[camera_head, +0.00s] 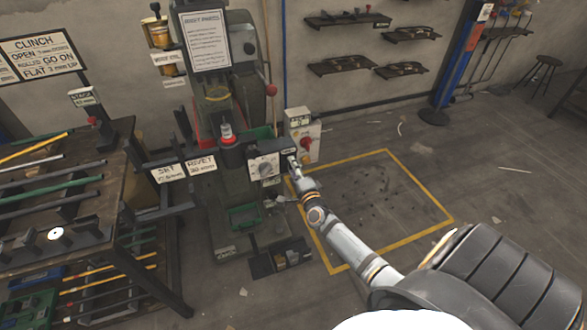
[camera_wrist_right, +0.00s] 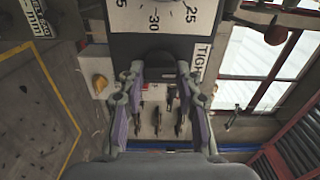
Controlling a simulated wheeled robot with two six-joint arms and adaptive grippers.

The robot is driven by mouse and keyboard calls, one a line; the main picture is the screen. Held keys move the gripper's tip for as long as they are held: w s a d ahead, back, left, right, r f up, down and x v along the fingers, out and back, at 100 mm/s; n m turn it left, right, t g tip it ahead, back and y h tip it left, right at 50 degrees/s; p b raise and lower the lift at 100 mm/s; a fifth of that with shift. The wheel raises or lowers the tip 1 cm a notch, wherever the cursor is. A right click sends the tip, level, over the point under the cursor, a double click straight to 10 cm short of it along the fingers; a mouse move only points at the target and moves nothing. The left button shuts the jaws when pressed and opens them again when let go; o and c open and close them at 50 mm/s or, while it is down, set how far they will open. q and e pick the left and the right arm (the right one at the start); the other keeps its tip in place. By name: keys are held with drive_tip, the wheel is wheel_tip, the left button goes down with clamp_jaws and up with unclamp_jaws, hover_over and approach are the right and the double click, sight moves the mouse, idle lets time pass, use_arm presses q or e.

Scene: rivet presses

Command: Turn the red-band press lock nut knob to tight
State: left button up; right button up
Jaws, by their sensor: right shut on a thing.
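The press (camera_head: 222,110) stands at the centre of the head view, with red around its column and a red ring under a small cylinder. A dark knob (camera_wrist_right: 157,66) is below the dial in the wrist view, beside a TIGHT label (camera_wrist_right: 201,62). My right gripper (camera_head: 291,162) reaches the press's right side, and its fingers are shut on the knob, one on each side. The knob's pointer and exact angle are hidden. My left gripper is out of view.
A control box (camera_head: 302,135) with a red switch stands just behind my right gripper. A workbench (camera_head: 70,205) with rods is at the left.

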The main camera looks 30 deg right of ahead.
drive_tip(key=shift+f, duration=0.1)
idle(0.4)
drive_tip(key=o, duration=1.2)
drive_tip(key=shift+c, duration=0.2)
drive_tip(key=v, duration=1.2)
